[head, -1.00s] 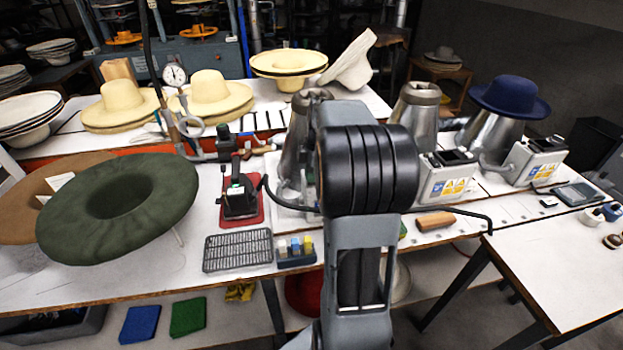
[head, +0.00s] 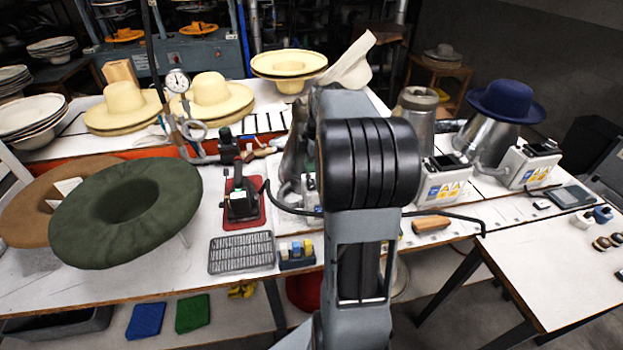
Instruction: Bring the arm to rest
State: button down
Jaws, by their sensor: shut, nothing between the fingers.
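My arm (head: 365,165) stands upright in the middle of the head view, with its black ribbed joint in front of the table. My gripper does not show; the arm hides whatever lies behind it. No object is visibly held. The worktable (head: 130,285) spreads out beyond the arm. A dark green felt hat body (head: 160,220) and a brown one (head: 25,215) lie at its left. A blue hat (head: 505,98) sits on the metal form at the right.
The arm partly hides a metal form (head: 293,155); another form (head: 415,120) stands to its right. A wire rack (head: 241,254) and a red-based tool (head: 243,205) lie left of the arm. A side table (head: 560,265) stands at the right, with dark floor between.

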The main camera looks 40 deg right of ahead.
jog(key=shift+r, duration=0.55)
jog(key=m, duration=0.2)
jog(key=shift+w+d+f+m, duration=0.1)
jog(key=shift+d+f+m, duration=0.05)
jog(key=shift+m, duration=0.15)
jog(key=m, duration=0.1)
jog(key=s+f+m, duration=0.1)
jog(key=m, duration=0.1)
jog(key=s+a+f+m, duration=0.1)
jog(key=m, duration=0.1)
jog(key=shift+f+h, duration=0.1)
jog(key=shift+h, duration=0.2)
jog(key=s+a+m+t, duration=0.1)
jog(key=s+a, duration=0.2)
jog(key=a, duration=0.3)
jog(key=s+a+r+m+t, duration=0.1)
jog(key=s+a+m, duration=0.1)
jog(key=s+a, duration=0.2)
jog(key=s+a+r+m+t+h, duration=0.1)
jog(key=s+a+m, duration=0.1)
jog(key=a, duration=0.7)
jog(key=shift+s+a+r, duration=0.25)
jog(key=shift+s+a, duration=0.1)
jog(key=shift+s, duration=0.35)
